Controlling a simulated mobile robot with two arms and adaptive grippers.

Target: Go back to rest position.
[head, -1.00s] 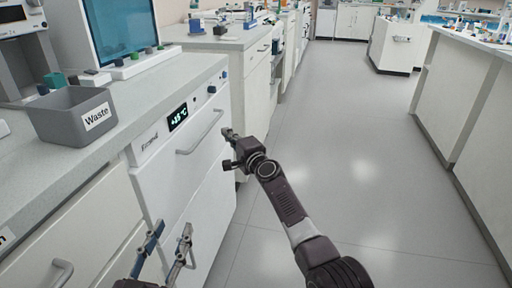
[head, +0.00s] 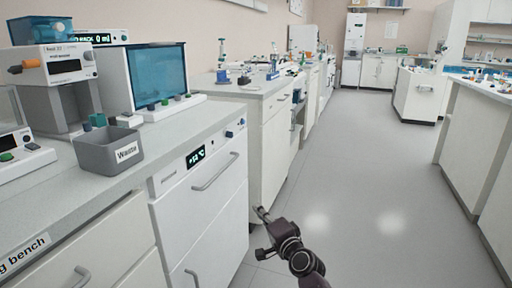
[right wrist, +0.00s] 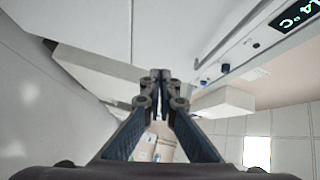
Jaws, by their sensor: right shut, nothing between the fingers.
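My right gripper (head: 262,213) shows at the bottom middle of the head view, over the floor in front of the white cabinets. In the right wrist view its fingertips (right wrist: 160,76) meet, and nothing is between them. My left gripper is out of the head view.
A grey waste bin (head: 108,152) stands on the left bench (head: 55,195). Below the bench is a white appliance (head: 205,215) with a display and handle. A further cabinet (head: 270,150) lies beyond it. The aisle floor (head: 355,190) is clear, with a counter (head: 475,150) on the right.

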